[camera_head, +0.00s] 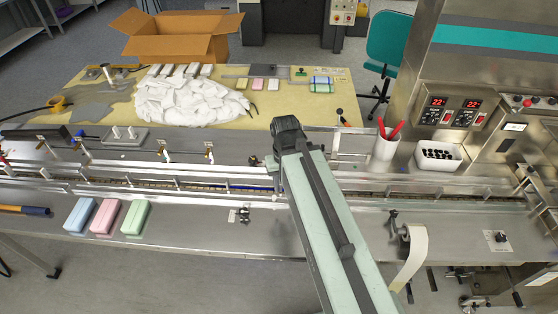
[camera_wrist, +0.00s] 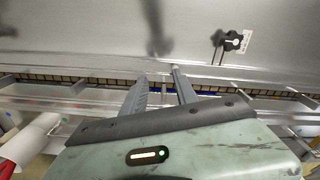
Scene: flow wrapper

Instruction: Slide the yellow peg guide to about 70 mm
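I cannot make out for certain which part is the yellow peg guide. Several small upright pegs with coloured ends stand along the far side of the long conveyor (camera_head: 120,183) in the head view; one near the middle (camera_head: 209,154) looks yellowish, but it is too small to be sure. In the wrist view my gripper (camera_wrist: 160,76) has its two fingers apart with nothing between them. The fingers reach over the conveyor channel, where a blue strip (camera_wrist: 211,94) shows beside them. In the head view my arm hides the gripper.
A black knob (camera_head: 243,215) sits on the front plate and shows in the wrist view (camera_wrist: 233,40). Blue (camera_head: 80,214), pink (camera_head: 105,216) and green (camera_head: 136,216) blocks lie front left. A white cup with red handles (camera_head: 382,153) and a white bin (camera_head: 438,163) stand right of my arm.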

